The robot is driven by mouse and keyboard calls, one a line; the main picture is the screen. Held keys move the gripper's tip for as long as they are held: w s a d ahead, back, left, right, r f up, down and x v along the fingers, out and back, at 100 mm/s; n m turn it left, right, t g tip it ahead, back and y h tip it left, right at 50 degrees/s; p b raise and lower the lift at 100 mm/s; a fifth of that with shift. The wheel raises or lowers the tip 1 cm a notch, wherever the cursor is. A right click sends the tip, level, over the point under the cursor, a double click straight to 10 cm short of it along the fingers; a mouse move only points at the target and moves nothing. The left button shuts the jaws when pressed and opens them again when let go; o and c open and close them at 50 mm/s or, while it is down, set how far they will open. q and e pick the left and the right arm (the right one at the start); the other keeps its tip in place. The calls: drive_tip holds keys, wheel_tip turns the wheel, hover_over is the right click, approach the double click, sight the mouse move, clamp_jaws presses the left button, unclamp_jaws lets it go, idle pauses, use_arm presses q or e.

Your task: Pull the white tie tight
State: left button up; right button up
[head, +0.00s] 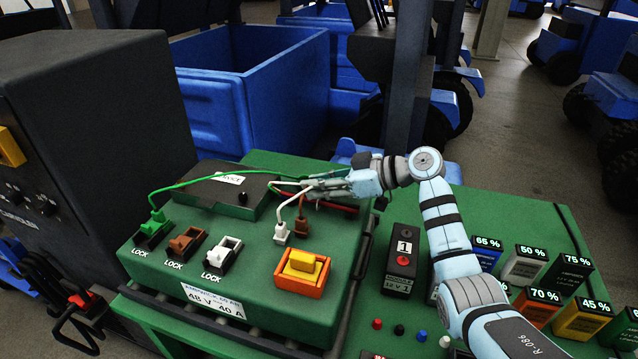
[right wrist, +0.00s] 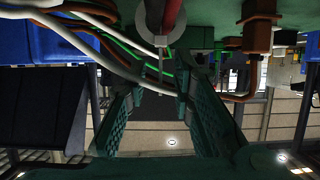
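The white tie (right wrist: 165,22) shows in the right wrist view as a pale loop around dark red cables at the top middle, with a thin tail hanging below it. The loop looks wider than the cables inside it. My right gripper (right wrist: 160,86) is open, with its fingers on either side of the tail and apart from it. In the head view the right gripper (head: 318,188) is over the back right of the green box (head: 225,255), at the cables; the tie cannot be made out there. My left gripper is not in view.
White cables (right wrist: 75,40) and a green cable (right wrist: 118,40) run close by the fingers. A white plug (head: 281,233) and a brown plug (head: 301,227) stand just in front. An orange-yellow switch (head: 302,268) and several labelled blocks (head: 540,306) are nearby.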

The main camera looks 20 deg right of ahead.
clamp_jaws()
drive_tip(key=shift+r+p, duration=0.85)
drive_tip(key=shift+r, duration=0.5)
drive_tip(key=shift+f, duration=0.1)
unclamp_jaws()
